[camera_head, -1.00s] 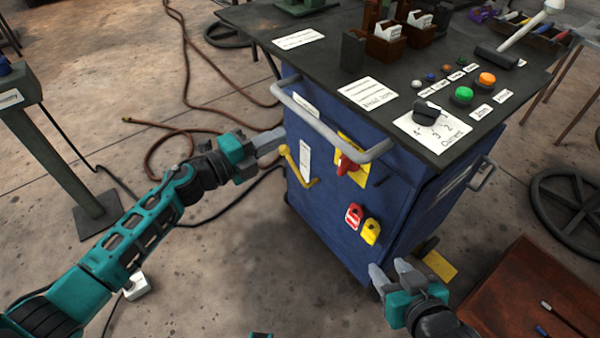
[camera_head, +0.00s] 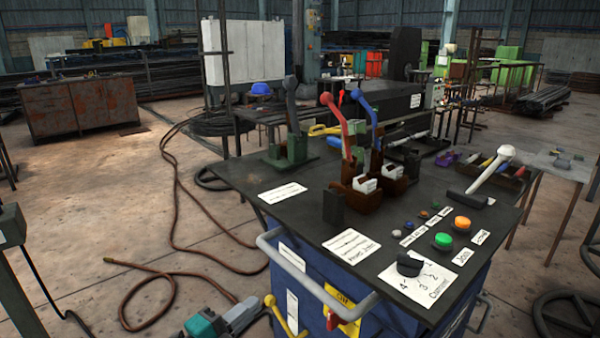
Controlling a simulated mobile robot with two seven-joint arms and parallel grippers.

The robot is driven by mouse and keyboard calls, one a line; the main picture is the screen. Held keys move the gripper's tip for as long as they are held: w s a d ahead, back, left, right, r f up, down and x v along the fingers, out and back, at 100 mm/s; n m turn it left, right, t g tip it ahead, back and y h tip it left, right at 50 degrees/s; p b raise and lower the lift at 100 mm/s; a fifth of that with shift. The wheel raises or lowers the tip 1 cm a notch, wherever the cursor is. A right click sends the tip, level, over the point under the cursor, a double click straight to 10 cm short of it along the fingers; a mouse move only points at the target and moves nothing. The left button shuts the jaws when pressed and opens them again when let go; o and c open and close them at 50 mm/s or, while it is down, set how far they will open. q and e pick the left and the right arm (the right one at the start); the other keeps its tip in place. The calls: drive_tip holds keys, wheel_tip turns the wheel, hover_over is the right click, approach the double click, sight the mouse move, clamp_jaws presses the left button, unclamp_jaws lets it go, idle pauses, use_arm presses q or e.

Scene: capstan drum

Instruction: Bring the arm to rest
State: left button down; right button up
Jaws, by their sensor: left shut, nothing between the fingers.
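My left gripper (camera_head: 246,311) is at the bottom edge of the head view. Its grey fingers are shut with nothing between them. They point up and right towards the yellow lever (camera_head: 282,318) on the blue cabinet (camera_head: 318,281). The fingertips look close to the lever's upper end; I cannot tell whether they touch it. Most of my left arm is below the picture. My right gripper is out of view.
A grey handrail (camera_head: 303,277) sticks out from the cabinet front, right of the gripper. The dark console top (camera_head: 300,217) carries levers, buttons and a dial. A brown hose (camera_head: 178,200) lies on the floor to the left, with open floor around it.

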use_arm(q)
drive_tip(key=s+a+f+n+g+y, duration=0.2)
drive_tip(key=s+f+n+y, duration=0.3)
drive_tip(key=s+n, duration=0.5)
drive_tip(key=s+a+f+n+g+y, duration=0.1)
drive_tip(key=s+a+f+n+y, duration=0.25)
drive_tip(key=s+f+n, duration=0.45)
wheel_tip(320, 180, up, 12)
drive_tip(key=s+a+n+y+p, duration=0.1)
drive_tip(key=s+a+n+p, duration=0.1)
drive_tip(key=p, duration=1.2)
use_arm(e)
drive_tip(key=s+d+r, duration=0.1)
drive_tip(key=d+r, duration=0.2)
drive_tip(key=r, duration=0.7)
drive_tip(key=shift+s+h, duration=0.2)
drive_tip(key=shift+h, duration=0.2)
use_arm(q)
drive_tip(key=shift+s+y, duration=0.1)
drive_tip(key=shift+y, duration=0.15)
drive_tip(key=shift+r, duration=0.1)
